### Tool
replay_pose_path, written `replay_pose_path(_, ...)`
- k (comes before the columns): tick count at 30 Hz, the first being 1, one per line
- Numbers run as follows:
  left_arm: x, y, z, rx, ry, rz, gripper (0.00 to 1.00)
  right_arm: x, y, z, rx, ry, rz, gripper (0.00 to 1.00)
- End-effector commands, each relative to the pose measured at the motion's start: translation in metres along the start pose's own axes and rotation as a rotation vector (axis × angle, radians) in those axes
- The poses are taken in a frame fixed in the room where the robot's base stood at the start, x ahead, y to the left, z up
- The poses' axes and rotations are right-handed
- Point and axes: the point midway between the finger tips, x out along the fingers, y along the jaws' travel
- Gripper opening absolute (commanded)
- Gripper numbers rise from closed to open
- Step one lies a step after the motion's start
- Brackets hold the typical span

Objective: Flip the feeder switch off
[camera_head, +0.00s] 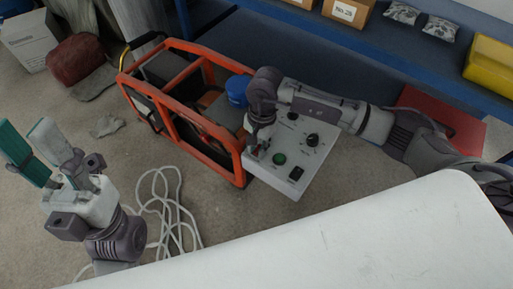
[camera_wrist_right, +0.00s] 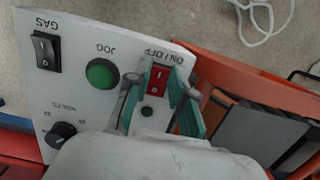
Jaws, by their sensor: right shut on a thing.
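A white control panel (camera_head: 318,165) tilts up on the front of an orange-framed machine (camera_head: 185,115). In the right wrist view the red rocker switch (camera_wrist_right: 159,76), labelled ON / OFF, sits between the fingers of my right gripper (camera_wrist_right: 161,88). In the head view my right gripper (camera_head: 256,150) points down at the panel's left edge and largely hides the switch. Its fingers are closed in around the switch. Which way the rocker is tipped I cannot tell. My left gripper (camera_head: 25,132) is open and empty at the far left, away from the panel.
Beside the red switch are a green JOG button (camera_wrist_right: 102,73), a black GAS switch (camera_wrist_right: 46,51) and a VOLTS knob (camera_wrist_right: 61,134). A blue cap (camera_head: 237,89) stands behind the panel. White cable (camera_head: 165,205) lies on the floor. Blue shelving (camera_head: 360,42) runs along the back.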

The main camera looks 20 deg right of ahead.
Motion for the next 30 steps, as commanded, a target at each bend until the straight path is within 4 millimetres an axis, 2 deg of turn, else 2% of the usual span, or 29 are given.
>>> replay_pose_path(6, -0.0080, -0.0002, 0.0017, 0.000, -0.001, 0.000, 0.40, -0.0002, 0.0004, -0.0040, 0.002, -0.105, 0.000, 0.00)
replay_pose_path(14, -0.0072, -0.0003, 0.0015, 0.001, 0.000, 0.000, 0.40, -0.0013, 0.0003, -0.0036, 0.002, -0.110, -0.001, 0.00)
replay_pose_path(15, -0.0072, -0.0003, 0.0015, 0.001, 0.000, 0.000, 0.40, -0.0013, 0.0002, -0.0036, 0.002, -0.110, -0.001, 0.24)
replay_pose_path(19, -0.0072, -0.0003, 0.0015, 0.001, 0.000, 0.000, 0.40, -0.0014, 0.0002, -0.0035, 0.002, -0.110, -0.001, 0.46)
replay_pose_path(30, -0.0058, -0.0009, 0.0004, 0.003, 0.005, -0.001, 0.40, -0.0053, -0.0004, -0.0038, 0.001, -0.109, -0.002, 0.48)
